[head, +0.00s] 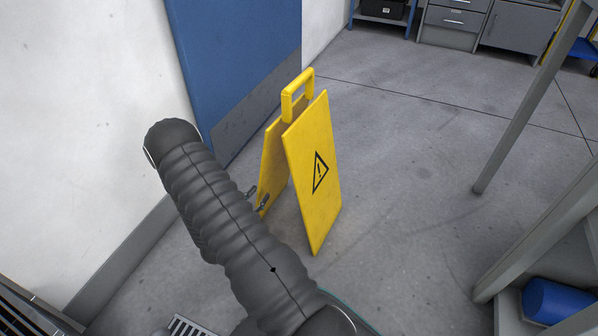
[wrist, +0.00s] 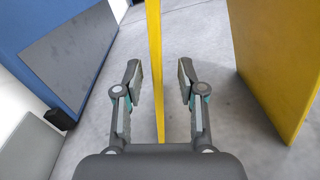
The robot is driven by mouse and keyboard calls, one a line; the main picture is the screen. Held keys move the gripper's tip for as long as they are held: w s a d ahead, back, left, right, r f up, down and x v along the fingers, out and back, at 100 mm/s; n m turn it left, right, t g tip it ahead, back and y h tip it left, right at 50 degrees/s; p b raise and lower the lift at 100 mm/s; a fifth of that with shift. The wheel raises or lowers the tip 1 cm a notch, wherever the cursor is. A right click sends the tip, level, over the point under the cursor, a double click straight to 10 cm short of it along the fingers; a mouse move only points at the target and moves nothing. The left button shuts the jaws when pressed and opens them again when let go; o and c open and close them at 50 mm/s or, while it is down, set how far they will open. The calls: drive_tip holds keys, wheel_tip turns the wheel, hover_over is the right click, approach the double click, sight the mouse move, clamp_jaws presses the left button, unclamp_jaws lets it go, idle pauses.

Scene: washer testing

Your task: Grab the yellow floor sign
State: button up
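The yellow floor sign (head: 318,175) stands upright and spread open on the grey floor, with a handle on top and a black warning triangle on its right panel. In the wrist view, one panel (wrist: 155,60) shows edge-on as a thin yellow strip between my open fingers. The other panel (wrist: 280,65) is to the right, outside the fingers. My gripper (wrist: 160,76) is open, one finger on each side of the thin panel, with gaps on both sides. In the head view, my fingertips (head: 260,200) show at the sign's left panel, and my arm hides part of it.
A blue door (head: 235,60) and white wall (head: 80,100) are close on the left. A grey table leg (head: 530,100) and a shelf with a blue cylinder (head: 557,301) stand on the right. Cabinets (head: 525,28) are at the back. The floor behind the sign is clear.

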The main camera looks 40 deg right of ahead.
sight(268, 188)
drive_tip(key=shift+b+x, duration=0.35)
drive_tip(key=shift+x, duration=3.05)
drive_tip(key=shift+w, duration=0.1)
clamp_jaws()
drive_tip(key=shift+r, duration=0.1)
